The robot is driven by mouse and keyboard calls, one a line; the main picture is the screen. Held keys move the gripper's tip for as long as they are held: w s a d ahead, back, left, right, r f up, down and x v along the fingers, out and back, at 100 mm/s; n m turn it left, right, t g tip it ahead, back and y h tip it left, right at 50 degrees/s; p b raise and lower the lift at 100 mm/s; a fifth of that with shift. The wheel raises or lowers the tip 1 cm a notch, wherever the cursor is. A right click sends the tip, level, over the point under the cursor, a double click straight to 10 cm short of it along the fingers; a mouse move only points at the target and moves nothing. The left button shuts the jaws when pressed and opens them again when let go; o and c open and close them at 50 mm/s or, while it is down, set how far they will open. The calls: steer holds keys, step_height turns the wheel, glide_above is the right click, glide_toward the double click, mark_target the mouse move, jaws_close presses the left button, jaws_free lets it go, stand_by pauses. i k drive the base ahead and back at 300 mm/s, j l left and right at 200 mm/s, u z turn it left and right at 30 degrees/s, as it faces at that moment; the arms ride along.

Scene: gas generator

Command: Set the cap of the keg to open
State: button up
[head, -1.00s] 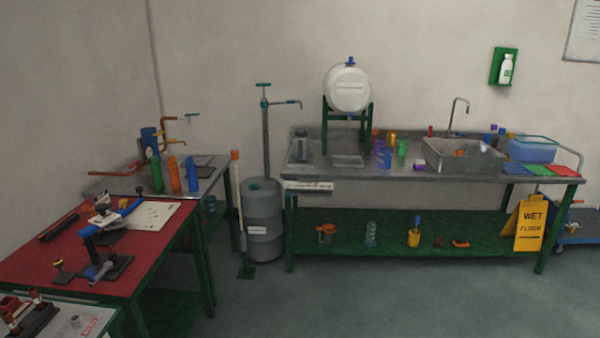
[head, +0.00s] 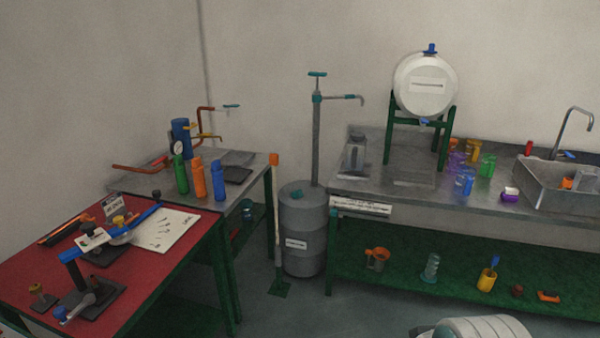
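The white round keg (head: 424,86) lies on its side in a green stand (head: 389,130) on the grey metal bench, with a label on its front. A blue cap (head: 431,48) sits on top of it; at this size I cannot tell whether the cap is open or closed. A small blue tap (head: 424,122) shows at the keg's lower front. My gripper is not in view.
The metal bench (head: 345,185) carries cups and a sink (head: 560,190). A grey drum (head: 303,225) with a tall pump (head: 316,130) stands left of it. The red table (head: 150,265) is at front left.

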mark_target(295, 194)
steer(key=i+l+u, duration=0.45)
steer(key=i+l, duration=0.25)
steer(key=i+j, duration=0.1)
steer(key=i, duration=0.55)
steer(key=i+z, duration=0.15)
steer(key=i, duration=0.45)
steer(key=i+j, duration=0.2)
steer(key=i, duration=0.4)
steer(key=i+j+z, duration=0.1)
steer(key=i, duration=0.55)
